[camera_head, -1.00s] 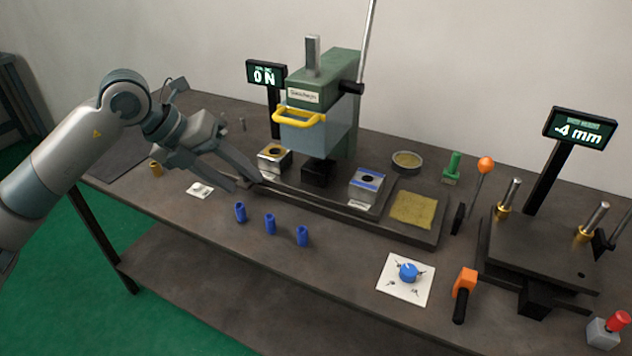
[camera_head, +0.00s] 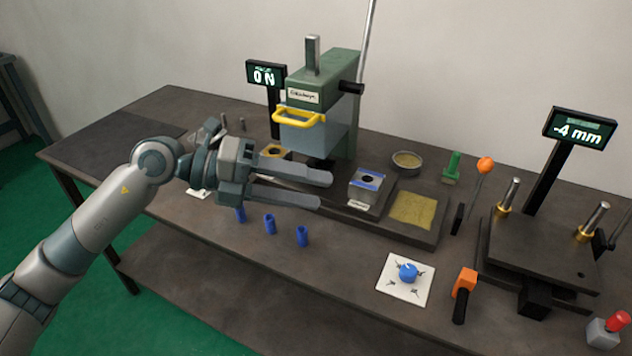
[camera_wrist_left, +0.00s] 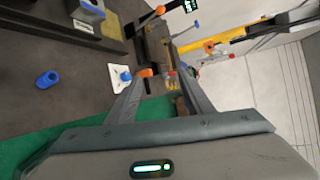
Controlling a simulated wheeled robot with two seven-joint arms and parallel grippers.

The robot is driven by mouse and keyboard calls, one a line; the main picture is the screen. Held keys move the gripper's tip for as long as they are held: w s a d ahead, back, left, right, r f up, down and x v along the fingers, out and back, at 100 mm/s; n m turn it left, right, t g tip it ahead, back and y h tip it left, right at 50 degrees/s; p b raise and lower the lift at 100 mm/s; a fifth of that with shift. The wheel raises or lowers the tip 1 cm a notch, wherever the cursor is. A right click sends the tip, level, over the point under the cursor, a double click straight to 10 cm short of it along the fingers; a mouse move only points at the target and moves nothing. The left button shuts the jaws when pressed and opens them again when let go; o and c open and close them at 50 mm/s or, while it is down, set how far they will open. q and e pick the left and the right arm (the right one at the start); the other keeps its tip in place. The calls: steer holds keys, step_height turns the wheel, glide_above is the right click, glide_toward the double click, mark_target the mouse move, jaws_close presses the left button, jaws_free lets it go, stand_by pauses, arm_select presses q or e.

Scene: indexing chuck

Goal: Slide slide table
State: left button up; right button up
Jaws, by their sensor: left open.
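The slide table (camera_head: 384,208) is a dark flat plate on a long dark base below the green press. It carries a grey block with a blue-edged top (camera_head: 366,184) on the right and a block with a yellow-ringed hole (camera_head: 276,151) on the left, partly hidden by my gripper. My left gripper (camera_head: 326,191) is open and empty, its fingers pointing right across the table's left part. Its tips appear just left of the blue-edged block; the height gap is unclear. In the left wrist view the open fingers (camera_wrist_left: 158,92) show nothing between them held. My right gripper is not in view.
The press (camera_head: 332,95) with a yellow handle stands behind. Several blue cylinders (camera_head: 270,224) stand in front. To the right are a yellow pad (camera_head: 413,208), a blue knob on a white card (camera_head: 408,271), an orange-handled clamp (camera_head: 465,284) and a second fixture (camera_head: 540,255).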

arm_select(q)
steer(key=shift+s+d+r+n+h, duration=0.15)
steer(key=shift+s+d+r+h, duration=0.15)
steer(key=shift+d+r+h, duration=0.25)
steer(key=shift+s+d+r+n+h, duration=0.15)
steer(key=shift+s+d+r+h, duration=0.15)
steer(key=shift+r+h, duration=0.3)
steer(key=shift+f, duration=0.1)
